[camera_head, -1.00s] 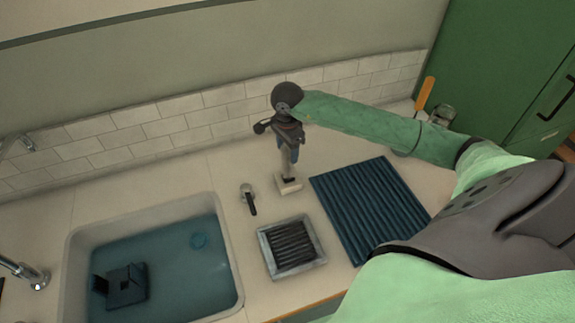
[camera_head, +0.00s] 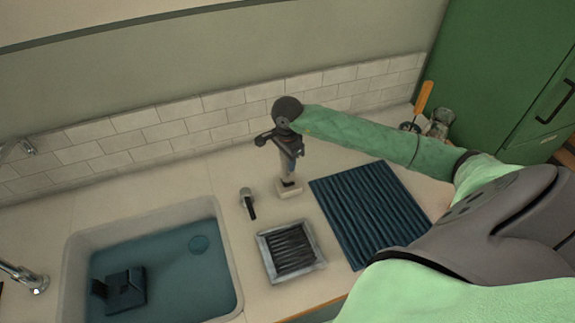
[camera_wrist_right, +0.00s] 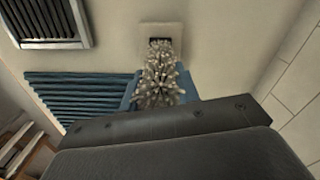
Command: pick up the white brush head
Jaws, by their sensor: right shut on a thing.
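The white brush head (camera_wrist_right: 158,82) shows its pale, bushy bristles in the right wrist view, between my blue fingertips. In the head view it is a small pale upright piece (camera_head: 287,178) below my right gripper (camera_head: 289,164). My right gripper is shut on it. A small white block with a dark slot (camera_head: 290,192) stands on the counter right below; it also shows in the wrist view (camera_wrist_right: 176,31). I cannot tell whether the brush head still touches the block. My left gripper is not in view.
A ribbed blue mat (camera_head: 367,210) lies right of the block. A grey-framed dark grate (camera_head: 291,251) and a small dark-handled tool (camera_head: 247,203) lie nearby. The water-filled sink (camera_head: 150,270) is at left. The tiled wall (camera_head: 150,130) runs close behind.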

